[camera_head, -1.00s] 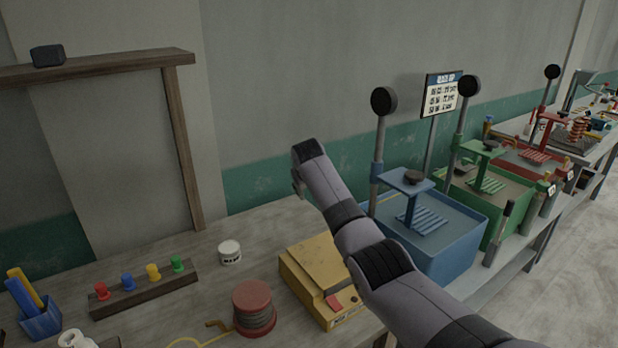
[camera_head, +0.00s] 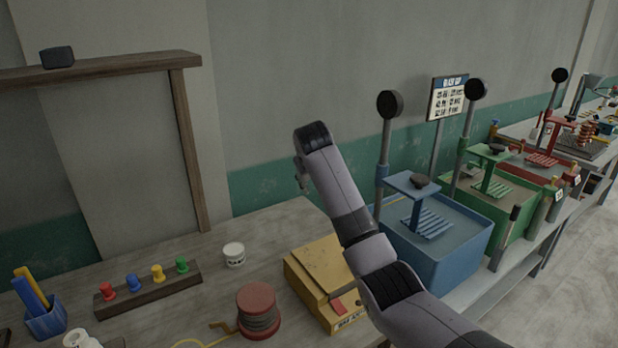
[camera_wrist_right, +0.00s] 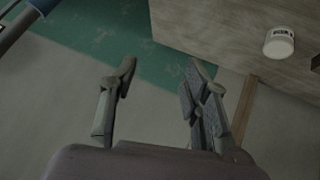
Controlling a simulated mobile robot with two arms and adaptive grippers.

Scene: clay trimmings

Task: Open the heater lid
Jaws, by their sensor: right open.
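A yellow box (camera_head: 318,268) with a flat top sits on the workbench. It has a red tab (camera_head: 337,306) near its front and a partly readable label that seems to begin with "WAX"; I take it for the heater, and its top looks closed. My right arm passes in front of its right side and hides part of it. My right gripper (camera_head: 303,176) is above and behind the box, mostly hidden by the wrist. In the wrist view the right gripper (camera_wrist_right: 162,72) is open, with nothing between its fingers. My left gripper is not in view.
A white jar (camera_head: 234,255), a red spool (camera_head: 259,310) and a rack of coloured pegs (camera_head: 150,288) stand left of the box. A blue bin (camera_head: 445,258) with a post stands at its right. A wooden frame (camera_head: 188,150) rises behind the bench.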

